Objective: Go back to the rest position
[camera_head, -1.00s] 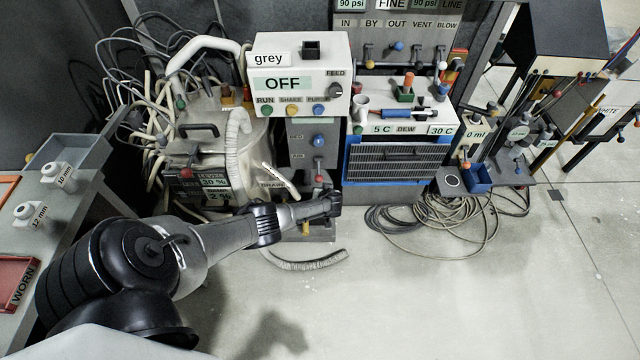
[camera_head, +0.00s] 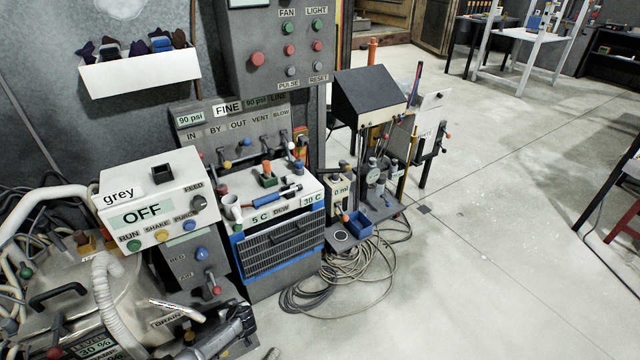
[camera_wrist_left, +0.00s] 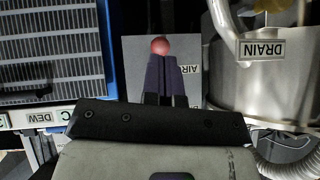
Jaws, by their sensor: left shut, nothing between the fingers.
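My left gripper (camera_head: 238,322) shows at the bottom left of the head view, in front of the grey column with the blue REG knob (camera_head: 201,254). Its dark fingers are shut and empty in the left wrist view (camera_wrist_left: 166,72). A red ball knob (camera_wrist_left: 160,46) by the AIR label lies just beyond the fingertips there; I cannot tell whether they touch it. The same red knob shows in the head view (camera_head: 215,290), close to the gripper. Most of my left arm is out of the picture. My right gripper is not in view.
A white box marked grey and OFF (camera_head: 150,205) stands above a hose-covered vessel (camera_head: 75,315) marked DRAIN. A blue-framed dryer (camera_head: 280,245) marked DEW is beside the column. Coiled hoses (camera_head: 330,285) lie on the floor. Open floor (camera_head: 480,270) spreads to the right.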

